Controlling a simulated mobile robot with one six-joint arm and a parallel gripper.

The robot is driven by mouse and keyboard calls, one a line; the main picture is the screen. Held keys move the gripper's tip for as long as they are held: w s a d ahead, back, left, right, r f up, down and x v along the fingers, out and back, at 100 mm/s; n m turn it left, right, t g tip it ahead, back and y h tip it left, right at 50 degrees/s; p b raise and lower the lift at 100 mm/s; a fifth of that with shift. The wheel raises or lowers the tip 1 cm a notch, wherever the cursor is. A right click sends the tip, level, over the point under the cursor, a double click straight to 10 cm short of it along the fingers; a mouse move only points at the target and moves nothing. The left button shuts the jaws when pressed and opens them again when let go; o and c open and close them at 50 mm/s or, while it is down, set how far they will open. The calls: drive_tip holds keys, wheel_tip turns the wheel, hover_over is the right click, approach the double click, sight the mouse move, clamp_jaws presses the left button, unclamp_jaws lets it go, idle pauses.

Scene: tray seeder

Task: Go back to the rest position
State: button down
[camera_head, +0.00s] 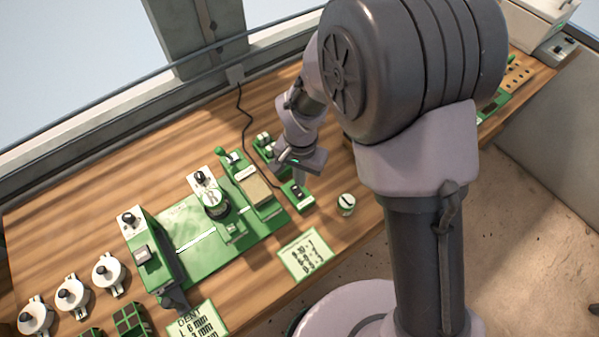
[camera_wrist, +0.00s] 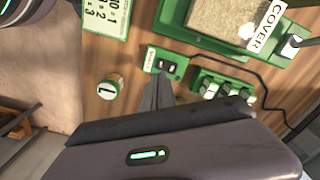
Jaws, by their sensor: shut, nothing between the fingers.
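My gripper (camera_head: 300,172) hangs over the wooden bench in the head view, beside a small green switch box (camera_head: 298,196). In the wrist view my gripper (camera_wrist: 158,82) is shut with nothing between its fingers, and its tips point at the edge of the switch box (camera_wrist: 165,62). From these views I cannot tell whether the tips touch the box. My large grey arm covers the right middle of the head view and hides part of the bench.
The green seeder machine (camera_head: 190,240) stands left of my gripper. A small round pot (camera_head: 346,204) and a printed card (camera_head: 305,254) stand near the front edge. A green block with several white switches (camera_wrist: 222,88) and a black cable (camera_wrist: 262,75) are close by.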

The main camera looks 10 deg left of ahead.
drive_tip(key=w+d+r+t+y+b, duration=0.1)
drive_tip(key=d+r+b, duration=0.3)
drive_tip(key=d+r, duration=0.3)
drive_tip(key=s+d+r+m+t+y+b, duration=0.1)
drive_tip(key=s+d+r+m+t+b, duration=0.1)
drive_tip(key=s+d+r+t+b, duration=0.2)
drive_tip(key=s+d+r+b, duration=0.3)
drive_tip(key=s+d+r, duration=0.1)
drive_tip(key=s+d, duration=0.4)
drive_tip(key=shift+s+d+t, duration=0.25)
drive_tip(key=shift+s+t, duration=0.15)
drive_tip(key=shift+s, duration=0.35)
drive_tip(key=shift+r, duration=0.1)
